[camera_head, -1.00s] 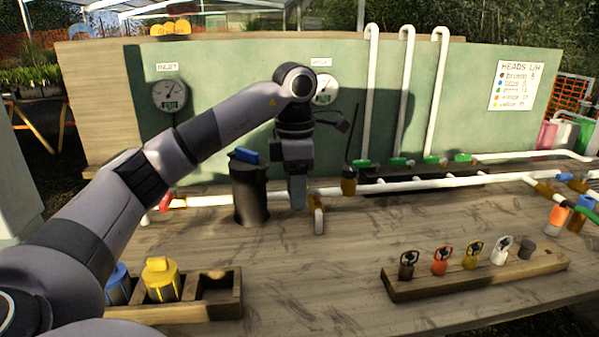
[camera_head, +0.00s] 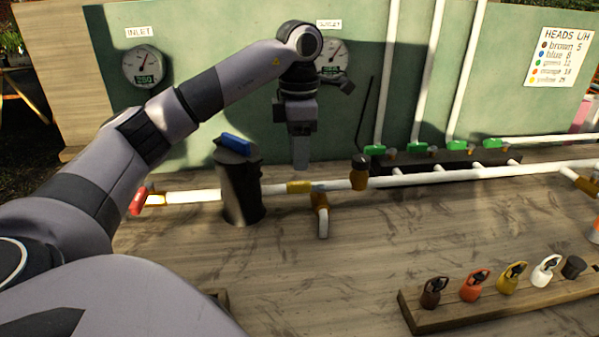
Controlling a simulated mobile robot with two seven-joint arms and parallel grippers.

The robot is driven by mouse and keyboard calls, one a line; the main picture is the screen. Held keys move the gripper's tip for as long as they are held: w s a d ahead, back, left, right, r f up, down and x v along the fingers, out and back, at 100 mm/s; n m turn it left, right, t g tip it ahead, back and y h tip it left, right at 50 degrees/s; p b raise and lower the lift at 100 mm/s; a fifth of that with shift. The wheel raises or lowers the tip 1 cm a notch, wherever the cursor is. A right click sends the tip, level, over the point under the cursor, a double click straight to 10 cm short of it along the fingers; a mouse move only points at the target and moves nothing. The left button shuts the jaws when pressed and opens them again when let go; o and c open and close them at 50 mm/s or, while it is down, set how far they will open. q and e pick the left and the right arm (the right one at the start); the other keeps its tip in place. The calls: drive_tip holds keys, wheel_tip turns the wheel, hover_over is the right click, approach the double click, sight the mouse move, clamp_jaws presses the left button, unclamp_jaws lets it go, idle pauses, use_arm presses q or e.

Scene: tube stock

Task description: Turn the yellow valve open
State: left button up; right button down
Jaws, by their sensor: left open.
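A yellow piece (camera_head: 299,187) sits on the white horizontal pipe, just left of a brass tee whose short white stub (camera_head: 322,222) points toward me. It looks like the yellow valve, but its handle position is too small to read. My left gripper (camera_head: 301,165) points down just above this yellow piece, apart from it in the picture. The fingers overlap from this side; nothing shows held between them. My right gripper is out of view.
A dark filter canister (camera_head: 241,190) with a blue top stands left of the gripper. A red-handled valve (camera_head: 138,201) is at the pipe's left end. A brown fitting (camera_head: 359,172) and several green valves (camera_head: 420,149) lie right. A wooden rack (camera_head: 425,315) of coloured heads stands front right.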

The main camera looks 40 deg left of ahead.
sight(299, 183)
use_arm(q)
wheel_tip(299, 183, down, 6)
drive_tip(key=shift+s+f, duration=0.1)
drive_tip(key=shift+c, duration=0.3)
clamp_jaws()
